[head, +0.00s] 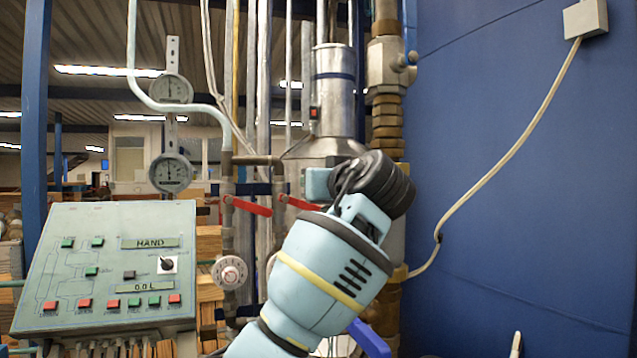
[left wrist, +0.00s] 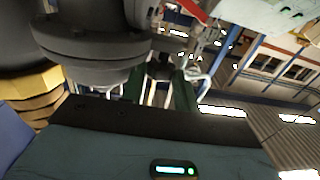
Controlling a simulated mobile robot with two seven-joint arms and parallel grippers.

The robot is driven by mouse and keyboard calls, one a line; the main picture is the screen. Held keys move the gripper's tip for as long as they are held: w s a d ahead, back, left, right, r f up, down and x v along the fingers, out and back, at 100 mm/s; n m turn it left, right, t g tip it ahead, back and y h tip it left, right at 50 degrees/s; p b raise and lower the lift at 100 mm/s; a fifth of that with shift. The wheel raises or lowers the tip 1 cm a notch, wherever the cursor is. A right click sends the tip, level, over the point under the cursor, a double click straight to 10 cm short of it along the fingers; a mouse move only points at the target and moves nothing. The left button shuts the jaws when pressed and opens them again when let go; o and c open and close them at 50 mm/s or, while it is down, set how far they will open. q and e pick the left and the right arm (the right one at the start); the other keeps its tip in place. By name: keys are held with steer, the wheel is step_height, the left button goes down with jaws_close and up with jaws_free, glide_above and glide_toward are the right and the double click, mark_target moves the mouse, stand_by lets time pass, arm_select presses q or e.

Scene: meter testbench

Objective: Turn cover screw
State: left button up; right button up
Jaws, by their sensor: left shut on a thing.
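The cover screw appears to be the black ribbed round cap (head: 398,190) on the meter beside the brass pipework in the head view. In the left wrist view it looks like a large dark disc (left wrist: 90,45) at the upper left. My left gripper (head: 349,182), on a pale blue arm with a yellow band, reaches up from the bottom and is shut at the cap's near left side. The exact contact is partly hidden by the fingers and the dark parts around them. My right gripper is not in view.
A control panel (head: 110,265) with buttons stands at the left. Two round gauges (head: 171,172), red valve levers (head: 248,206) and vertical pipes lie left of the cap. A blue handle (head: 370,340) is below it. A blue wall (head: 530,170) with a cable fills the right.

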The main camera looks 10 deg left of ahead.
arm_select(q)
steer(key=shift+f, duration=0.15)
steer(key=o, duration=0.7)
steer(key=shift+o, duration=1.4)
steer(key=shift+s+a, duration=0.1)
steer(key=shift+s, duration=0.05)
steer(key=shift+r, duration=0.2)
